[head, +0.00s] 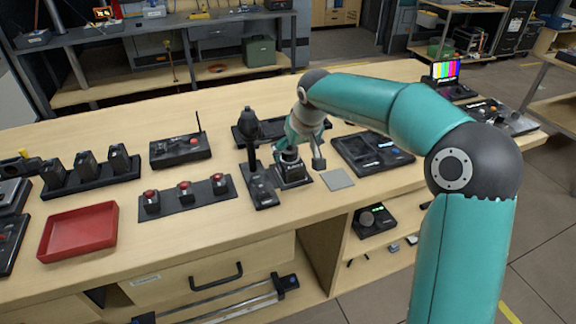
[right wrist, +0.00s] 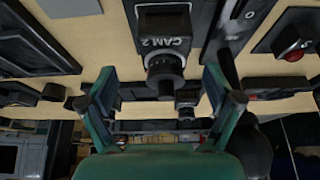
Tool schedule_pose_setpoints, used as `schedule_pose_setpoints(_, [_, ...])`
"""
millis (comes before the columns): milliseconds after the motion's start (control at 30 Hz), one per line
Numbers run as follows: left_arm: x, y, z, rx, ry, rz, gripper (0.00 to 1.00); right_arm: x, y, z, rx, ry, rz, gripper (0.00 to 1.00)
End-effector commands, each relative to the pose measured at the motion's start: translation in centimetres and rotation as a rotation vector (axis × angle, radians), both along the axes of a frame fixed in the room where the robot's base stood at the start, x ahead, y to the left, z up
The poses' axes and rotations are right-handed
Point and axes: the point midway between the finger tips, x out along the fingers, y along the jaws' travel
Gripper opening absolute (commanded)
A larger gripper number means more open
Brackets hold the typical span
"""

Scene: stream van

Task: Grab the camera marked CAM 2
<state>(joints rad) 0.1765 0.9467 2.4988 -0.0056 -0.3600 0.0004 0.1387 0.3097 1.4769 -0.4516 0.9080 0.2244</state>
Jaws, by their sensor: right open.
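The camera marked CAM 2 (right wrist: 166,42) is a dark box with a round lens. In the right wrist view it lies straight ahead, with its white label readable above the lens. In the head view it appears as a dark block (head: 292,172) on the bench, partly hidden under my right gripper. My right gripper (head: 299,160) is open over it. In the right wrist view its teal fingers (right wrist: 158,78) stand apart to the left and right of the lens, and I see no grip on the camera. My left gripper is not in view.
A dark upright device (head: 261,188) stands close left of the camera. A strip of red buttons (head: 185,194), a red tray (head: 80,232) and a radio unit with an antenna (head: 180,150) lie further left. A black tray (head: 372,153) and a grey pad (head: 337,180) lie right.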

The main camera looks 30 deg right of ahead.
Motion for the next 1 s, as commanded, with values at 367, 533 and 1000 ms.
schedule_pose_setpoints(367, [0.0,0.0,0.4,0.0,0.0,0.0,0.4,1.4,0.2,-3.4,0.0,0.005,0.001,0.9])
schedule_pose_setpoints(533, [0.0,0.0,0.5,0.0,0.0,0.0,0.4,2.1,0.0,-5.0,0.0,0.002,0.0,0.9])
schedule_pose_setpoints(1000, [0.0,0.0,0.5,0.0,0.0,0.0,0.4,2.2,0.0,-5.2,0.0,0.0,0.0,0.55])
